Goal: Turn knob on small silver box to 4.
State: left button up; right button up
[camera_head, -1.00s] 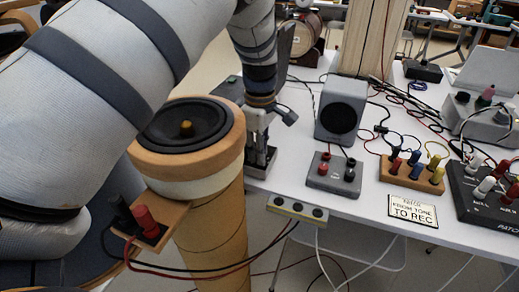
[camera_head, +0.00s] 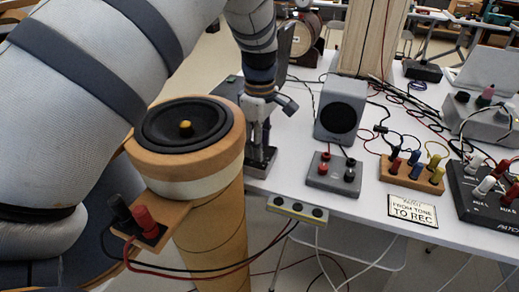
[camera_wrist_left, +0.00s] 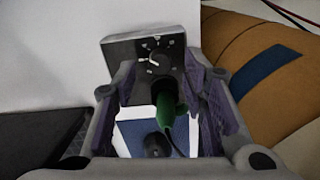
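The small silver box (camera_wrist_left: 118,47) shows in the left wrist view just beyond my fingertips. Its grey face has a dial with white marks and a dark knob (camera_wrist_left: 160,59) with a light pointer line; I cannot read the numbers. A green plug (camera_wrist_left: 168,105) and a black plug (camera_wrist_left: 157,145) show between my fingers, below the knob. My left gripper (camera_wrist_left: 167,78) is open, its purple-padded fingers apart. In the head view, my left gripper (camera_head: 257,127) points down above the box (camera_head: 260,160), partly hiding it. My right gripper is not in view.
A round wooden speaker (camera_head: 185,128) on a column stands close left of the box. On the white table (camera_head: 290,150), a grey speaker (camera_head: 340,108), a grey terminal box (camera_head: 333,174), a wooden terminal block (camera_head: 411,174) and a sign (camera_head: 412,211) stand to the right.

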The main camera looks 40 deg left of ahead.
pick_arm(q)
notch_tip(320, 180, up, 10)
jog(key=shift+f, duration=0.2)
